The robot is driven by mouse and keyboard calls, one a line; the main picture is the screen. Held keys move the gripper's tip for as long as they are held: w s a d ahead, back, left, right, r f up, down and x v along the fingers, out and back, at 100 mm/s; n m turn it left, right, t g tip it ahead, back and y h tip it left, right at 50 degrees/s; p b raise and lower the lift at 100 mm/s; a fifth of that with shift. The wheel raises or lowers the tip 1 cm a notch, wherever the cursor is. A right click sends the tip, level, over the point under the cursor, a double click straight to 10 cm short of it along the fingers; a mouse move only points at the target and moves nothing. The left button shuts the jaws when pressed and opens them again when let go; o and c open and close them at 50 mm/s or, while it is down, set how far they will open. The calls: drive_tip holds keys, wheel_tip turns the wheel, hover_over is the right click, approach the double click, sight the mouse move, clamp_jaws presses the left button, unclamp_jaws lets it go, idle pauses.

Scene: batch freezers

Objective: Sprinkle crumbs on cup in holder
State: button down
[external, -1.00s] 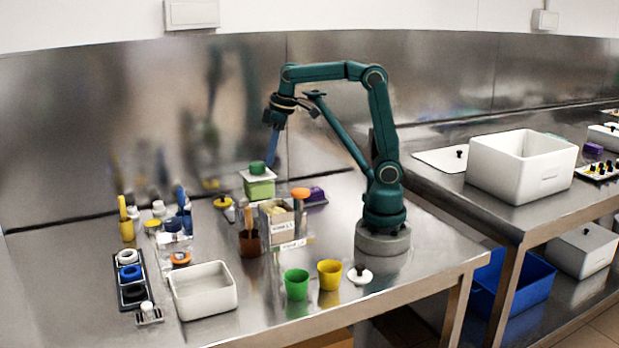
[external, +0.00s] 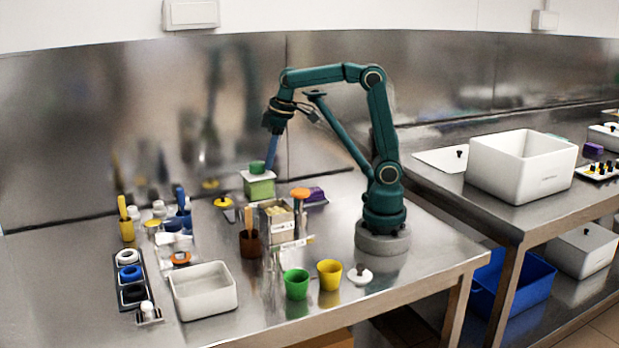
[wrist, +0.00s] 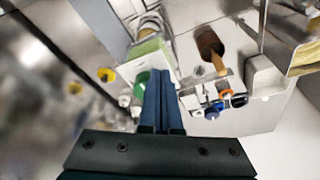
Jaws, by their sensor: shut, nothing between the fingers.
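My gripper (external: 271,168) is shut and empty, pointing down beside the green knob of a green-and-white container (external: 259,187) at the back of the table. Its blue fingers (wrist: 160,74) also show closed in the wrist view, with the green container (wrist: 150,47) just beyond. A small open bin (external: 277,211) with pale yellow contents, possibly the crumbs, stands in front of the container. A brown cup (external: 249,245) with a wooden handle in it stands left of the bin. A clear stand (external: 177,243) with an orange ring is further left; I cannot tell whether it holds a cup.
A green cup (external: 296,285), a yellow cup (external: 330,275) and a white lid (external: 360,275) stand near the front edge. An empty white tray (external: 203,292) sits at the front left, beside a black rack (external: 130,280) of rings. Bare table lies around my base.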

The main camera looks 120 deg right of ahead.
drive_tip(key=shift+d, duration=0.1)
drive_tip(key=shift+s+d, duration=0.2)
drive_tip(key=shift+d, duration=0.05)
idle(0.3)
drive_tip(key=shift+s+d, duration=0.35)
drive_tip(key=shift+d, duration=0.55)
drive_tip(key=shift+s, duration=0.1)
idle(0.4)
drive_tip(key=w+v, duration=0.1)
drive_tip(key=v, duration=0.4)
drive_tip(key=shift+s+d+r, duration=0.25)
drive_tip(key=shift+s+r, duration=0.1)
drive_tip(key=shift+r, duration=0.2)
